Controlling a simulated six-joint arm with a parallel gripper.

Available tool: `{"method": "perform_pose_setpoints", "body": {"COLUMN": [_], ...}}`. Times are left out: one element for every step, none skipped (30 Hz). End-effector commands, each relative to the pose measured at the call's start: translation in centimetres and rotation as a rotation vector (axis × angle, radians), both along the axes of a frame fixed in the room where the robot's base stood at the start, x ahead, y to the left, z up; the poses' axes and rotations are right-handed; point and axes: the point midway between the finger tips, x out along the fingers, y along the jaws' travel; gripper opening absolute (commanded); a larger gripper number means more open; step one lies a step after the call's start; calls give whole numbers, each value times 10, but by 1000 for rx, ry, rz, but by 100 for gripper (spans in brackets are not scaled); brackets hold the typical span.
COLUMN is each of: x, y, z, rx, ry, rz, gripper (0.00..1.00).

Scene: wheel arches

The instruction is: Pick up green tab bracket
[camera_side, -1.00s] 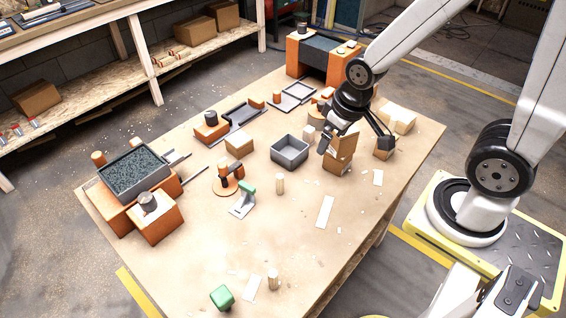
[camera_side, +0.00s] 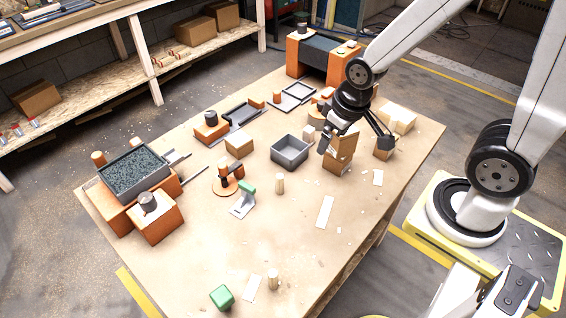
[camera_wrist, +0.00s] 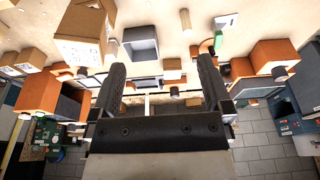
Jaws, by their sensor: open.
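The green tab bracket (camera_side: 243,203) is a pale angled piece with a green tab on top. It stands near the middle of the wooden table, in front of a round orange-brown fixture (camera_side: 225,183). In the wrist view the bracket (camera_wrist: 218,38) shows at the upper right, beyond the right finger. My gripper (camera_side: 356,142) is open and is over the right part of the table, by the cardboard boxes, well apart from the bracket. In the wrist view both fingers of the gripper (camera_wrist: 162,72) are spread with nothing held between them.
A grey open bin (camera_side: 290,151) stands between my gripper and the bracket. Cardboard boxes (camera_side: 338,158) stand just under the gripper. A wooden peg (camera_side: 280,183) is right of the bracket. A green block (camera_side: 221,297) lies at the front. The table's front middle is mostly clear.

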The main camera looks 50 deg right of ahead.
Motion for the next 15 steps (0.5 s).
{"method": "perform_pose_setpoints", "body": {"x": [0, 0, 0, 0, 0, 1, 2, 2, 4, 5, 6, 8, 10, 12, 14], "y": [0, 0, 0, 0, 0, 0, 0, 0, 0, 0, 0, 0, 1, 1, 2], "z": [0, 0, 0, 0, 0, -1, -1, -1, -3, -4, -5, -7, -8, -10, -13], "rx": [0, 0, 0, 0, 2, 4, 7, 10, 17, 21, 28, 38, 46, 57, 72], "ry": [0, 0, 0, 1, 3, 6, 10, 16, 25, 35, 46, 62, 77, 93, 116], "rz": [0, 0, 0, -2, -4, -9, -15, -22, -35, -46, -60, -82, -100, -121, -152], "gripper": [100, 100, 100, 100, 100, 100, 100, 100, 100, 100, 100, 100, 100, 100, 100]}}
